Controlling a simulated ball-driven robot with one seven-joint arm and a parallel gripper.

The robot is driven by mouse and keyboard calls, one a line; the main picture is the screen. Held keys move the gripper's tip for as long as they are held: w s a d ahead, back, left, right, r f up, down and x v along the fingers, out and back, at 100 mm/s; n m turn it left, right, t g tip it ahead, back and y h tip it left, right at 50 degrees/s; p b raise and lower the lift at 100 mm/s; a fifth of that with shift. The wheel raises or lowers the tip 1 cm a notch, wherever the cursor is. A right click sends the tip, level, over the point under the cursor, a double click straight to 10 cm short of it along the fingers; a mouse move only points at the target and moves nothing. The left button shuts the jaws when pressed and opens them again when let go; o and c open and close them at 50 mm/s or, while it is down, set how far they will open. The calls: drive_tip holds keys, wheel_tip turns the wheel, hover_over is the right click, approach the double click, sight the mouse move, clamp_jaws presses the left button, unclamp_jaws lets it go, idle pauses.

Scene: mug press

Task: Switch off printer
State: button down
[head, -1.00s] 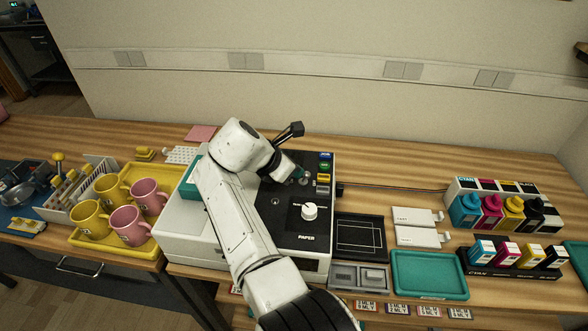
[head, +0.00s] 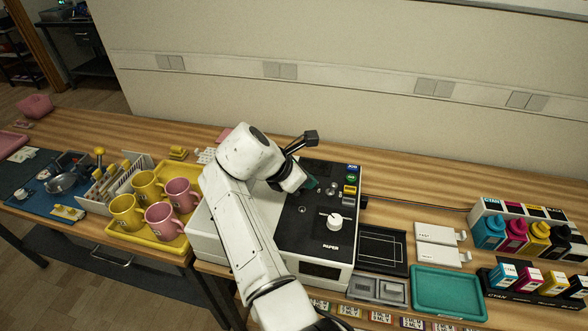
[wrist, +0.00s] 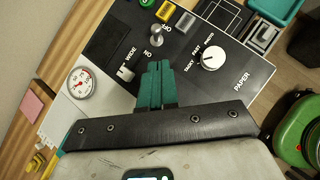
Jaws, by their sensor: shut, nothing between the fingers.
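The printer (head: 320,250) is a white box with a black top panel. Its panel carries a silver lever switch (wrist: 156,36), a smaller switch marked WIDE (wrist: 125,73) and a white dial (wrist: 211,58) marked with words such as FAST and PHOTO. The dial also shows in the head view (head: 334,222). My gripper (wrist: 158,66) has teal fingers pressed together, empty, over the panel. In the wrist view the tips lie just below the silver lever, with a small gap in the picture. In the head view my gripper (head: 312,184) is left of the lever (head: 331,188).
Colored buttons, including a green one (head: 351,178), sit at the panel's far right corner. Yellow and pink mugs stand on a yellow tray (head: 165,240) to the left. A teal tray (head: 448,293) and ink bottles (head: 488,232) are to the right. A round gauge (wrist: 82,83) is near the gripper.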

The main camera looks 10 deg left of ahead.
drive_tip(key=v, duration=0.6)
drive_tip(key=shift+s+d+r+b, duration=0.15)
drive_tip(key=shift+d+r+b, duration=0.1)
drive_tip(key=shift+d+b, duration=0.1)
